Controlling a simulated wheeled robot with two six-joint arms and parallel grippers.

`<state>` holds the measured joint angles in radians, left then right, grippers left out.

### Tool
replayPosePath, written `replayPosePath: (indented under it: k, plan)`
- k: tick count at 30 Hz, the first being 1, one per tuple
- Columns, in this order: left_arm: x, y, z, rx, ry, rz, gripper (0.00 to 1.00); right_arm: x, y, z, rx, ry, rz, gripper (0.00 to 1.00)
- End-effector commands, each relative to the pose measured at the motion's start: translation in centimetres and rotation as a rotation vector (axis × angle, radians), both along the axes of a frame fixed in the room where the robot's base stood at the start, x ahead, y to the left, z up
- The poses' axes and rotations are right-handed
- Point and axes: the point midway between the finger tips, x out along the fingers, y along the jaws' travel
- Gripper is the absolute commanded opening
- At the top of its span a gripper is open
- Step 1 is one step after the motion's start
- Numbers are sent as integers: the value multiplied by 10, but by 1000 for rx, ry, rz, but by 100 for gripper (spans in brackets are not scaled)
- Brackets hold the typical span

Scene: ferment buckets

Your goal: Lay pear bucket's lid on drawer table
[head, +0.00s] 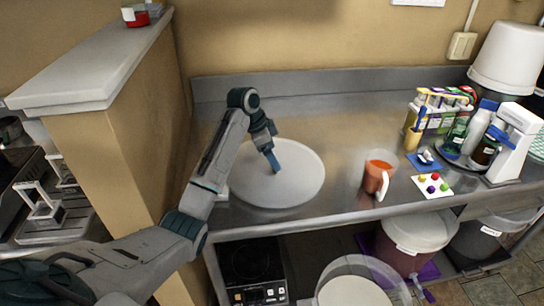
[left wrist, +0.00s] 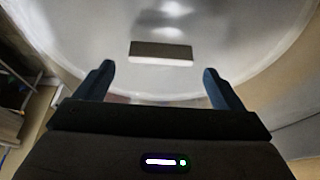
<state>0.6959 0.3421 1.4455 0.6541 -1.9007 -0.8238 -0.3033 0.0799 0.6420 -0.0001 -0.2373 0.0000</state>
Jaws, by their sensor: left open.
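A large round white lid (head: 300,185) lies flat on the metal drawer table (head: 340,125), towards its left end. My left gripper (head: 273,162) is over the lid's middle. In the left wrist view its fingers (left wrist: 157,78) are apart, one on either side of the handle's line, with nothing between them. In the head view the gripper hides the handle. The right gripper is not in view.
Further right are a card with coloured balls (head: 432,187), bottles (head: 478,128) and a white upturned bucket (head: 505,58). A wall ledge (head: 95,75) borders the left.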

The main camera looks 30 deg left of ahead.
Motion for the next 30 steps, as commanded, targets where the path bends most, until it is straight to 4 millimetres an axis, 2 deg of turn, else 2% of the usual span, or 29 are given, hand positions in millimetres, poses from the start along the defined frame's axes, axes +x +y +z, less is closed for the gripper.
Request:
replayPosePath:
  k: [7, 9, 12, 30]
  plan:
    - [-10, 15, 41, 3, -2, 2, 90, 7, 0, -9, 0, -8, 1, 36]
    - [-13, 18, 55, 2, -1, 2, 90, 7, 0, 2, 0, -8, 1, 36]
    - [-15, 21, 62, 2, 1, 1, 90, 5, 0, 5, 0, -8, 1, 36]
    - [-16, 22, 64, 1, 1, 1, 90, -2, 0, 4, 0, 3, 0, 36]
